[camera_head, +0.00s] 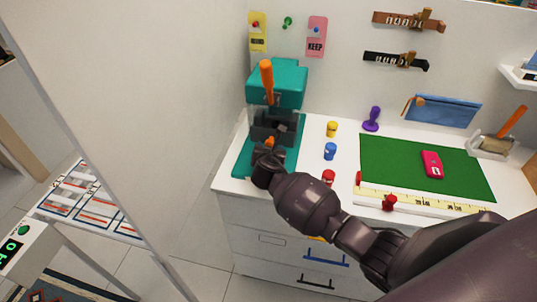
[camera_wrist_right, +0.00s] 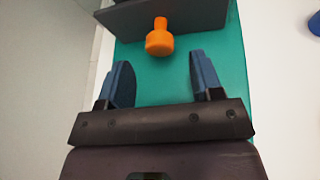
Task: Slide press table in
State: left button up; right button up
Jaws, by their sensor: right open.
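The teal press (camera_head: 281,82) with its orange lever stands at the left of the white counter. Its dark sliding table (camera_head: 272,128) sits low on the teal base, with a small orange knob (camera_head: 269,142) on its near side. The dark table (camera_wrist_right: 175,14) also shows at the top of the right wrist view, with the orange knob (camera_wrist_right: 159,41) sticking out toward me. My right gripper (camera_wrist_right: 160,78) is open over the teal base, its two blue-padded fingers apart, just short of the knob and roughly lined up with it. My left gripper is not in view.
Yellow (camera_head: 332,128), blue (camera_head: 330,151) and red (camera_head: 328,177) small pieces stand right of the press. A purple stamp (camera_head: 372,118) and a green mat (camera_head: 400,160) with a pink item (camera_head: 431,164) lie further right. A white wall panel (camera_head: 165,110) is at the left.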

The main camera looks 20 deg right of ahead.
jog(key=shift+v, duration=2.9)
jog(key=shift+r, duration=0.1)
jog(key=shift+w+a+m, duration=0.1)
jog(key=shift+a+m, duration=0.1)
jog(key=shift+m, duration=0.6)
jog(key=shift+w+a+m+y, duration=0.15)
jog(key=shift+a+m+y, duration=0.25)
jog(key=shift+m, duration=0.3)
jog(key=a+r+m+t+y, duration=0.2)
jog(key=a+r+m+y, duration=0.15)
jog(key=m, duration=0.35)
jog(key=s+f+m+y, duration=0.35)
jog(key=s+m, duration=0.35)
jog(key=m, duration=0.3)
jog(key=s+d+f+m+g, duration=0.1)
jog(key=s+d+f+m, duration=0.1)
jog(key=s, duration=0.5)
jog(key=s+d+f+m+h, duration=0.1)
jog(key=s+d+f+m, duration=0.2)
jog(key=s+f, duration=0.2)
jog(key=s+d+f+m+g+b, duration=0.1)
jog(key=s+d+f+m, duration=0.1)
jog(key=s, duration=0.8)
jog(key=shift+d+f+m+g+h, duration=0.3)
jog(key=shift+f+m+h, duration=0.1)
jog(key=shift+f, duration=0.35)
jog(key=shift+s, duration=0.15)
